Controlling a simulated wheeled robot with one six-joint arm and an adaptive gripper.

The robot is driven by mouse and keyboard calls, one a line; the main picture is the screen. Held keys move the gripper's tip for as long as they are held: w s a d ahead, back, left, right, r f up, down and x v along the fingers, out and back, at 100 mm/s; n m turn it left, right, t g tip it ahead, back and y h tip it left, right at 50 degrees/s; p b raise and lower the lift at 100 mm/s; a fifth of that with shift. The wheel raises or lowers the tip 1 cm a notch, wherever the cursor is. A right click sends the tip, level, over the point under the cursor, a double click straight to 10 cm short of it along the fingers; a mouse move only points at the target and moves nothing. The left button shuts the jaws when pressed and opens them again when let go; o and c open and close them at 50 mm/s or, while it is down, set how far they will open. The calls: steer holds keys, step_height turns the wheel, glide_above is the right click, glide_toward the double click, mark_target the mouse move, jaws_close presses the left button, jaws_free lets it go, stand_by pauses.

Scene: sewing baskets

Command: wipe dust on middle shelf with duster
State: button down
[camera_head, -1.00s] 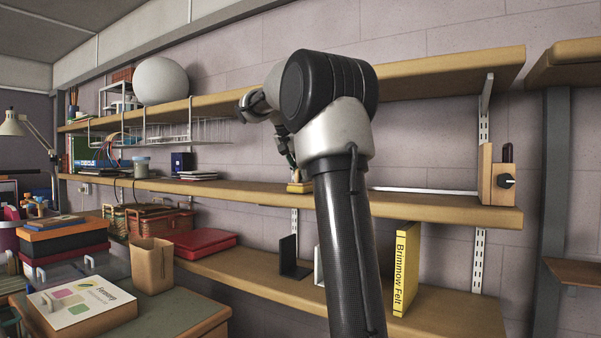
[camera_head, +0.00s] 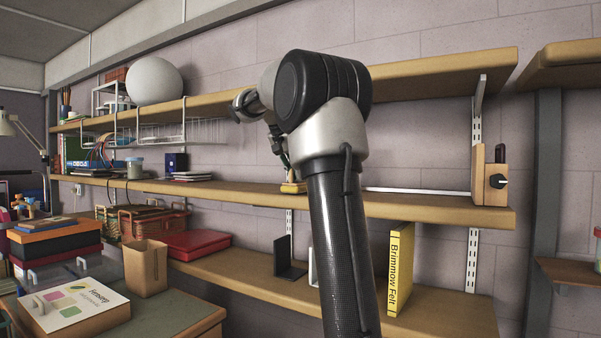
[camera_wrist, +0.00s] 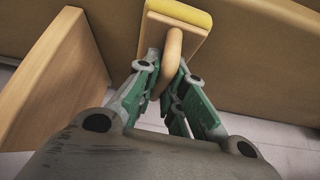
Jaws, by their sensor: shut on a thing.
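The duster is a wooden block with a looped wooden handle (camera_wrist: 173,48) and a yellow pad. My gripper (camera_wrist: 166,73), with green finger pads, is shut on the handle in the wrist view. In the head view the duster (camera_head: 293,188) shows small at the middle shelf (camera_head: 420,207), just left of my arm. I cannot tell whether its pad touches the shelf. My gripper (camera_head: 284,160) is partly hidden behind my arm there. No dust can be made out on the shelf.
A white strip (camera_head: 420,191) runs along the shelf. Books (camera_head: 190,176) and a jar (camera_head: 134,168) stand left. The upper shelf (camera_head: 440,72) is overhead; a yellow book (camera_head: 399,268) stands below.

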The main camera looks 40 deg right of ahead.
steer(key=shift+s+a+f, duration=0.1)
steer(key=shift+s+a, duration=0.25)
steer(key=shift+a, duration=0.55)
steer(key=shift+s+a+f, duration=0.1)
steer(key=shift+s+a, duration=0.2)
steer(key=shift+a, duration=0.6)
steer(key=shift+r, duration=3)
steer(key=shift+r, duration=0.15)
steer(key=shift+r, duration=1.35)
glide_above(291, 183)
steer(key=shift+a+f, duration=0.2)
steer(key=shift+f, duration=3.35)
